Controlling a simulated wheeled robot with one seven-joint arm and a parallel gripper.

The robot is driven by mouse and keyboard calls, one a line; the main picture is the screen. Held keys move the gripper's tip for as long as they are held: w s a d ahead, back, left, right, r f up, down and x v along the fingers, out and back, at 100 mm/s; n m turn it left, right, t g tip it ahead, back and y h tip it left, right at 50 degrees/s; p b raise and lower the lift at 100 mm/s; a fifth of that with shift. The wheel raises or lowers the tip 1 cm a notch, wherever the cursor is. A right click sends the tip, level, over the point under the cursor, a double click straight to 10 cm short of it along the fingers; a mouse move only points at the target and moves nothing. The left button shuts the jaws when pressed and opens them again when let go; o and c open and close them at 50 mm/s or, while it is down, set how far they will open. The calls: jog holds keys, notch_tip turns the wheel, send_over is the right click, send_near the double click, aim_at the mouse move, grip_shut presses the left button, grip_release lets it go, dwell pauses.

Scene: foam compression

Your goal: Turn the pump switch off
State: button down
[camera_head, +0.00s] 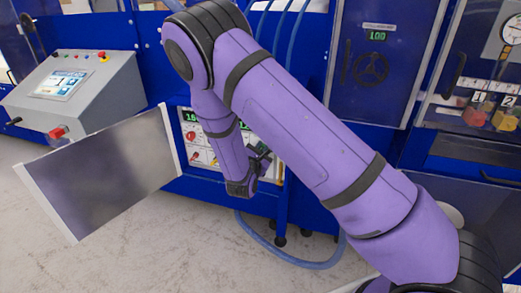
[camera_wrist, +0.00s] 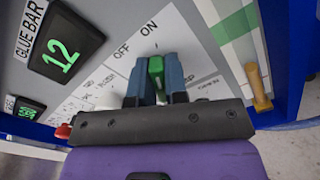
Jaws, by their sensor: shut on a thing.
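The pump switch (camera_wrist: 156,67) is a green knob on a light grey panel (camera_wrist: 95,82), seen in the wrist view. The words ON and OFF are printed above it, OFF to the left of ON. The knob's visible end points up toward ON. My gripper (camera_wrist: 157,78) is shut on the green knob, one blue-grey finger on each side. The lower part of the knob is hidden by my gripper. In the head view my arm reaches down to the control panel (camera_head: 189,117) and covers much of it; the switch cannot be made out there.
A green display (camera_wrist: 62,45) reading 12 under GLUE BAR is left of the switch. A red knob (camera_wrist: 63,131) and a yellow handle (camera_wrist: 258,88) are nearby. In the head view, a grey plate (camera_head: 105,175) stands left of the panel, and blue hoses (camera_head: 300,262) hang below.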

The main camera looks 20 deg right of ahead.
jog(key=shift+n, duration=0.4)
jog(key=n, duration=0.5)
jog(key=shift+a+n, duration=0.2)
jog(key=shift+n, duration=0.1)
jog(key=n, duration=0.5)
jog(key=shift+w+f, duration=0.1)
jog(key=shift+n, duration=0.4)
jog(key=c, duration=1.1)
grip_release()
jog(key=shift+c, duration=0.2)
jog(key=shift+a, duration=0.1)
jog(key=v, duration=1)
jog(key=shift+s+a, duration=0.15)
jog(key=shift+s, duration=0.2)
